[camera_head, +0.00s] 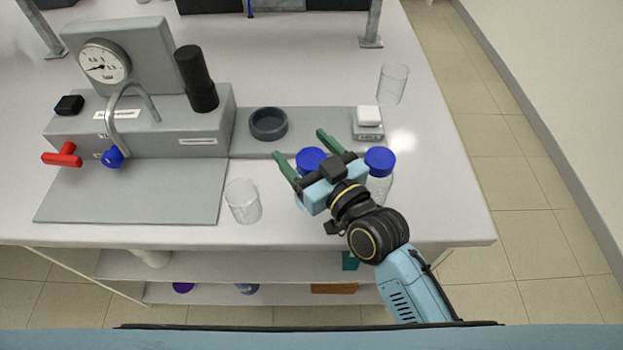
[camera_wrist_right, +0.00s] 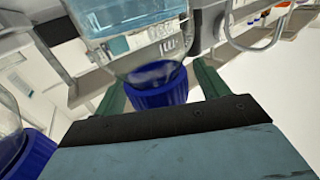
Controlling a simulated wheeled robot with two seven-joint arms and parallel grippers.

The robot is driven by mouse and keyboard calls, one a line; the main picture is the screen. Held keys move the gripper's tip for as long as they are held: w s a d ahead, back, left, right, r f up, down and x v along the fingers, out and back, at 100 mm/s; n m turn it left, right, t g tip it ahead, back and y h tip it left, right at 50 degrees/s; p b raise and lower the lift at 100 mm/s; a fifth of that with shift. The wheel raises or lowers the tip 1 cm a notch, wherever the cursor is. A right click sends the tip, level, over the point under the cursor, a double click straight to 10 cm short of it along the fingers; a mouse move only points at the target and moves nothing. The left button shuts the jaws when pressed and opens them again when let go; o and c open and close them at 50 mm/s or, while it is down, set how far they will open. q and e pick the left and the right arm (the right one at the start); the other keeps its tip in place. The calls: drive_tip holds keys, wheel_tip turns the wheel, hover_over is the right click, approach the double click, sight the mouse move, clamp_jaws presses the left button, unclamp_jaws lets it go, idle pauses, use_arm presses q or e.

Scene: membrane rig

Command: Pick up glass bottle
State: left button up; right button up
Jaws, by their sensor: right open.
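A glass bottle with a blue screw cap (camera_head: 311,160) stands on the bench, its body mostly hidden by my right gripper (camera_head: 302,145) in the head view. The green fingers are spread, one on each side of this bottle. In the right wrist view its ribbed blue cap (camera_wrist_right: 160,90) lies between the open fingers, and the clear body holds pale blue liquid. I cannot tell whether a finger touches it. A second blue-capped glass bottle (camera_head: 380,161) stands to the right, partly behind the gripper; its cap shows at the left edge of the wrist view (camera_wrist_right: 30,158). My left gripper is out of view.
A clear beaker (camera_head: 243,201) stands left of the gripper near the front edge; another (camera_head: 392,83) stands back right. A dark round dish (camera_head: 268,124) and a small scale (camera_head: 368,123) are behind. The rig with its gauge (camera_head: 104,62) and red handle (camera_head: 63,156) fills the left.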

clamp_jaws()
drive_tip(key=shift+r, duration=0.1)
drive_tip(key=shift+r, duration=0.1)
idle(0.3)
wheel_tip(320, 180, up, 10)
drive_tip(key=shift+f+p, duration=0.1)
drive_tip(key=shift+p, duration=0.85)
